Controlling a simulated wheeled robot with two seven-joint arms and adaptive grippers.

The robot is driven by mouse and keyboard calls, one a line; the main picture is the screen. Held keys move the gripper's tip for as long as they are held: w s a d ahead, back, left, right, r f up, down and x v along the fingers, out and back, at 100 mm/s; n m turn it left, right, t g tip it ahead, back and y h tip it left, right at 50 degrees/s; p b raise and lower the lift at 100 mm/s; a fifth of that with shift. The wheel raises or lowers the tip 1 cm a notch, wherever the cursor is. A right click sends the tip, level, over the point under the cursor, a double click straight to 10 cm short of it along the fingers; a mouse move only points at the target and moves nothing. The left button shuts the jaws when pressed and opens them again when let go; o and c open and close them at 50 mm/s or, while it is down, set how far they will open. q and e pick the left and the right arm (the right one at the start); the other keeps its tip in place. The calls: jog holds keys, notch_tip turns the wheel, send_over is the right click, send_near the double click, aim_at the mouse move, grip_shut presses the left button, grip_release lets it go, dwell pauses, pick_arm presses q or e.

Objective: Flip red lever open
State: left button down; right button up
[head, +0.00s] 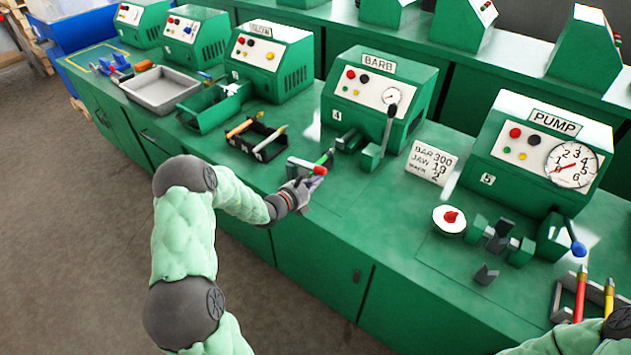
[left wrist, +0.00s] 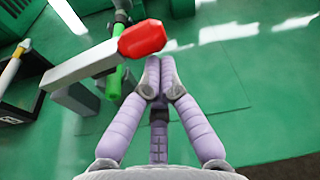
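The red lever is a grey bar (left wrist: 85,65) with a red tip (left wrist: 142,38), at the front of the BARB station. In the head view its red tip (head: 319,170) is just above and right of my left gripper (head: 303,187). In the left wrist view, my left gripper (left wrist: 160,66) has its fingertips together, with nothing seen between them. The red tip lies just beyond and left of the fingertips; I cannot tell whether they touch. A green rod (left wrist: 115,85) passes behind the bar. My right gripper is out of view.
The BARB machine (head: 378,95) with a dark lever stands behind. A black tray (head: 258,140) with handled tools is to the left. A white sign (head: 431,161) and the PUMP machine (head: 540,150) are to the right. The green bench front edge near my left gripper is clear.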

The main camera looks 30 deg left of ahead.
pick_arm(q)
jog(key=a+r+n+h+p, duration=0.25)
jog(key=r+n+p, duration=0.35)
jog(key=r+p, duration=0.3)
jog(key=a+r+n+t+p, duration=0.1)
jog(key=a+r+n+p, duration=0.1)
jog(key=a+n, duration=0.2)
jog(key=w+a+r+n+t+p, duration=0.1)
jog(key=a+n+p, duration=0.2)
jog(key=a, duration=0.4)
jog(key=shift+a+r+n+h, duration=0.2)
jog(key=shift+r+n+h, duration=0.2)
jog(key=shift+n, duration=0.3)
